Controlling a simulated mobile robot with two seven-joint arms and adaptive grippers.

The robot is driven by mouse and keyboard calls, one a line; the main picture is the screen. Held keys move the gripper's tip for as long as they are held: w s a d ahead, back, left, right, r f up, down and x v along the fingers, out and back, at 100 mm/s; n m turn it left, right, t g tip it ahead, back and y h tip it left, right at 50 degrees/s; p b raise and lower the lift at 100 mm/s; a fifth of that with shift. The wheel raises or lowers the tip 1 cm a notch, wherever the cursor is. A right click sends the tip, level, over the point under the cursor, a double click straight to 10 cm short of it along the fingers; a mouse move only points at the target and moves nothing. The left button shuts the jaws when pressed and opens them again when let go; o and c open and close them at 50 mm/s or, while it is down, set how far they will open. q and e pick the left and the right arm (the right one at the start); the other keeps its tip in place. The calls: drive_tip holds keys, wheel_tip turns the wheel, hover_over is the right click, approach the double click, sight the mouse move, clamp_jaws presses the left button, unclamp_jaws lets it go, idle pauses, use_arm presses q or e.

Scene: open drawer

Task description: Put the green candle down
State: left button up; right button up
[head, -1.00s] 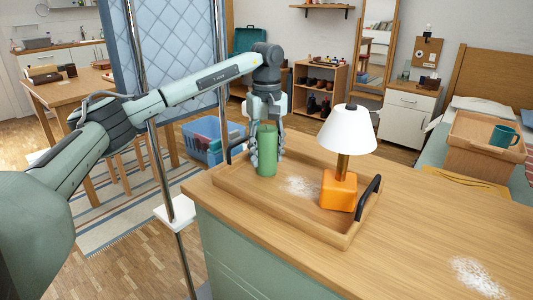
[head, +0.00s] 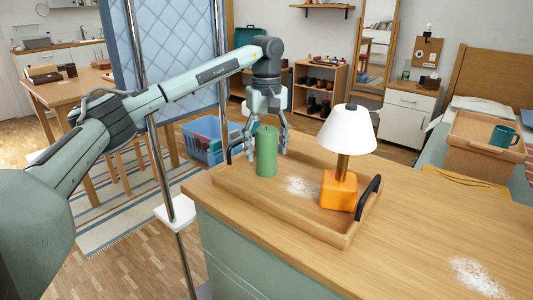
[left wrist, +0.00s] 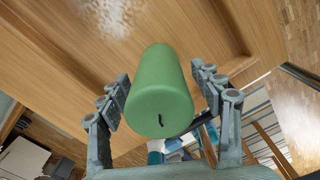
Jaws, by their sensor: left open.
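The green candle (head: 266,152) stands upright in the wooden tray (head: 290,222), near its left end. My left gripper (head: 267,143) is open around the upper part of the candle, with its fingers spread to either side. In the left wrist view the candle (left wrist: 160,92) sits between the two open fingers of my left gripper (left wrist: 162,92), with a gap on each side. Its dark wick faces the camera. My right gripper is not in view.
A lamp with a white shade (head: 347,130) and orange base (head: 338,190) stands in the tray's right part. The tray has dark handles (head: 369,197). The counter's right side is otherwise clear.

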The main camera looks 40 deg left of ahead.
use_arm(q)
wheel_tip(320, 180, up, 10)
drive_tip(key=shift+f+p, duration=0.1)
drive_tip(key=shift+p, duration=0.3)
drive_tip(key=shift+r, duration=0.4)
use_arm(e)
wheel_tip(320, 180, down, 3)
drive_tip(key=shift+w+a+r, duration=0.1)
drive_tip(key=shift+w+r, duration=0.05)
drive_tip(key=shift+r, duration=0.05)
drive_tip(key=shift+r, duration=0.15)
